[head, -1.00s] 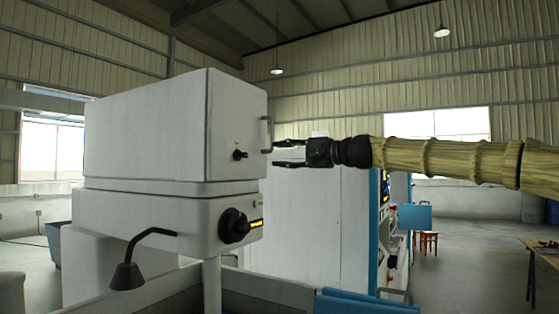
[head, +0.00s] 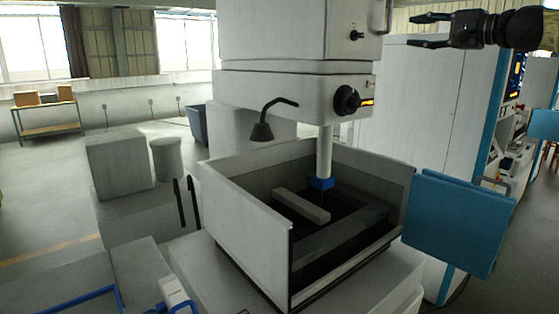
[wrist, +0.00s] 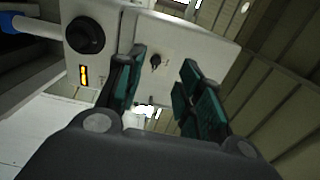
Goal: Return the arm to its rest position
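My gripper (head: 428,31) is at the upper right of the head view, with its two fingers apart and nothing between them. It points left toward the white machine head (head: 271,30), near the handle (head: 384,16) on its side. In the wrist view the open gripper (wrist: 158,88) shows teal finger pads, with the machine head's black knob (wrist: 84,35) and a small switch (wrist: 155,61) beyond them. Most of my arm is outside the head view.
Below the machine head is an open tank (head: 245,213) with a pale bar (head: 301,206) inside. A blue door panel (head: 458,222) sticks out at its right. A tall white cabinet (head: 420,100) stands behind. Open floor (head: 45,190) lies to the left.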

